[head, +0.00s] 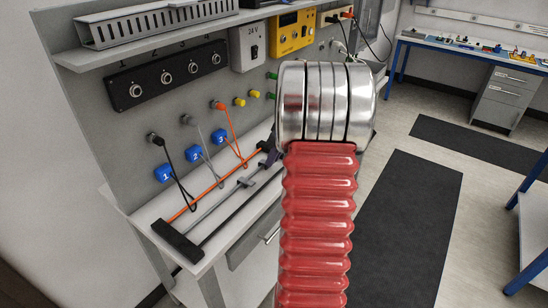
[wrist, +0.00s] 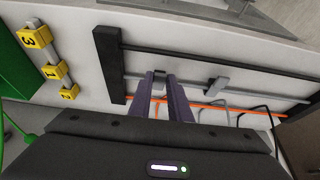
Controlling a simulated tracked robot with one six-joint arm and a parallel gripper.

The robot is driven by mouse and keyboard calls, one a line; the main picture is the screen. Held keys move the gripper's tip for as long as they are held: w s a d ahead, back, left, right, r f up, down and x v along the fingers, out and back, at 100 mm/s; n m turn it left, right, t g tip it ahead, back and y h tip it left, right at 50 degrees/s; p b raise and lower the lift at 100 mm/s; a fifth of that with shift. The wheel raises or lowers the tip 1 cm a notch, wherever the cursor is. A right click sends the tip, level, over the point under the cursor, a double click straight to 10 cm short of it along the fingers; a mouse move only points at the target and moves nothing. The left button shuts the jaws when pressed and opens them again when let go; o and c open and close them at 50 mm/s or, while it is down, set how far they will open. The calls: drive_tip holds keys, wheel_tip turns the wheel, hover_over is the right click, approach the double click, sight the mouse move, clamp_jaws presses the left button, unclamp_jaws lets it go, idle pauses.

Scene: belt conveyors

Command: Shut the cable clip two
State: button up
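A small grey clip (wrist: 216,84) sits on the grey line. No number is readable on either, so I cannot tell which is clip two. My gripper (wrist: 160,84) has purple fingers apart, one on each side of the block. In the head view my red arm hides most of it.
Yellow numbered blocks (wrist: 53,70) stand at left in the wrist view. A shelf (head: 165,25) overhangs the bench.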

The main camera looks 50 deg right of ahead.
clamp_jaws()
drive_tip(key=shift+s+f, duration=0.1)
drive_tip(key=shift+f, duration=0.05)
drive_tip(key=shift+s+f+t, duration=0.35)
drive_tip(key=shift+f+t, duration=0.25)
drive_tip(key=shift+t, duration=0.6)
drive_tip(key=o, duration=0.5)
unclamp_jaws()
drive_tip(key=shift+o, duration=0.2)
drive_tip(key=v, duration=1.3)
drive_tip(key=shift+s+r, duration=0.2)
drive_tip(key=shift+s, duration=0.1)
drive_tip(key=shift+d, duration=0.15)
